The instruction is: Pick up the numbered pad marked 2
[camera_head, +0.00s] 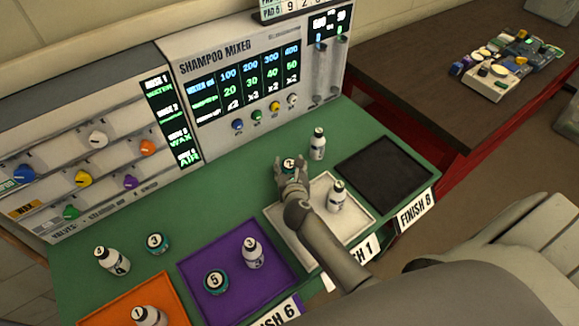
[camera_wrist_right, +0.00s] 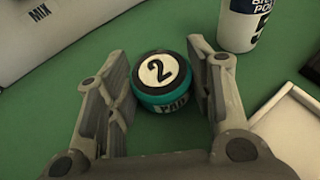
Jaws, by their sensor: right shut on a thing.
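The pad marked 2 (camera_head: 289,165) is a short round teal pad with a black rim and a white top bearing a black 2. It stands on the green bench top behind the white tray. It also shows in the right wrist view (camera_wrist_right: 160,82), between the two fingers. My right gripper (camera_head: 288,172) reaches over the white tray from the front right. My left gripper is not in view.
A white bottle (camera_head: 317,144) stands close right of the pad. A white tray (camera_head: 362,222) holds another bottle (camera_head: 336,196). A black tray (camera_head: 386,168) lies right. A purple tray (camera_head: 236,307) holds pad 5 (camera_head: 215,281) and a bottle. Pad 3 (camera_head: 157,242) stands left.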

